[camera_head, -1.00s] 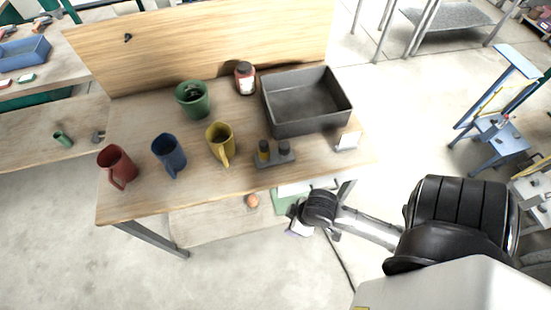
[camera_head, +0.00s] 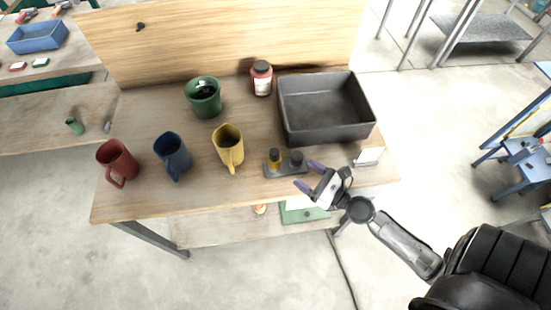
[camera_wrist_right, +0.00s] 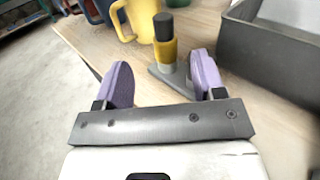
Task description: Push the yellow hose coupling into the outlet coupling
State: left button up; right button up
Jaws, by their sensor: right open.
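The yellow hose coupling (camera_head: 275,158) stands upright at the left end of a small grey base (camera_head: 286,172) near the table's front edge. In the right wrist view the yellow coupling (camera_wrist_right: 166,50) shows as a yellow collar with a dark top, just beyond the fingertips. My right gripper (camera_head: 309,177), with purple fingers, is open and empty, just right of and in front of the base. In the right wrist view the gripper (camera_wrist_right: 162,75) points toward the coupling. My left gripper is out of view.
On the wooden table (camera_head: 140,200) are red (camera_head: 117,162), blue (camera_head: 173,155) and yellow (camera_head: 228,147) mugs, a green pot (camera_head: 204,97), a jar (camera_head: 261,79) and a grey bin (camera_head: 335,130) behind my right gripper. A small white card (camera_head: 369,156) stands right of it.

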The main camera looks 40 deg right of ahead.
aim_at(277, 153)
jog(key=shift+m, duration=0.3)
jog(key=w, duration=0.2)
jog(key=w+p, duration=0.1)
jog(key=w, duration=0.2)
jog(key=w+a+p, duration=0.1)
jog(key=w, duration=0.1)
jog(key=shift+w+a+r, duration=0.1)
jog(key=shift+w, duration=0.05)
jog(key=shift+w+a+p, duration=0.15)
jog(key=shift+w+p, duration=0.1)
jog(key=shift+w, duration=1.1)
jog(key=shift+w+a+p, duration=0.1)
jog(key=shift+w+p, duration=0.1)
jog(key=shift+w, duration=1.1)
jog(key=shift+w+a, duration=0.15)
jog(key=shift+w, duration=0.4)
